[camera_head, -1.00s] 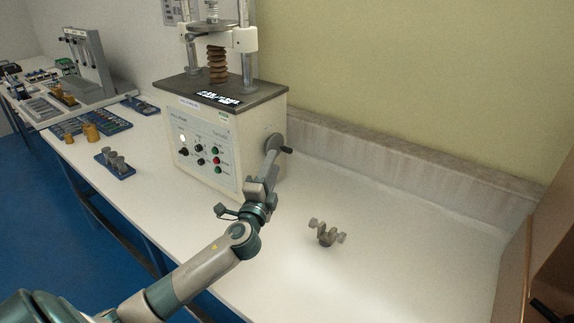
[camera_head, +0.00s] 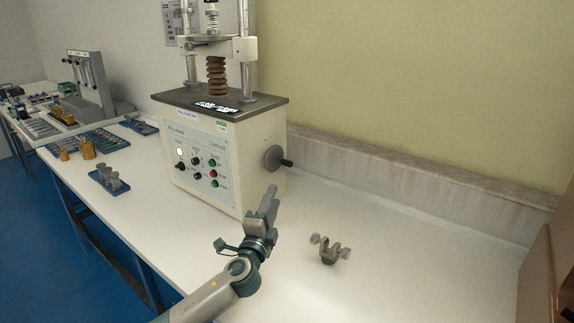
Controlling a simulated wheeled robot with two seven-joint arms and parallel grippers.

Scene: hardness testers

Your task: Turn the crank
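The crank is a round grey hand wheel (camera_head: 272,158) with a short dark handle (camera_head: 286,163), on the right side of the white testing machine (camera_head: 205,150). The handle sticks out to the right of the wheel. My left gripper (camera_head: 270,198) is in front of and below the crank, apart from it in the picture, its fingers pointing up toward it. The fingers overlap from this angle, so their opening is hidden. Nothing shows held at their tips. My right gripper is not in view.
A small grey metal clamp-like part (camera_head: 329,250) lies on the white bench (camera_head: 400,265) right of my arm. A blue tray (camera_head: 110,181) with grey pieces stands left of the machine. The bench right of the machine is mostly clear. A brown cabinet (camera_head: 548,265) stands far right.

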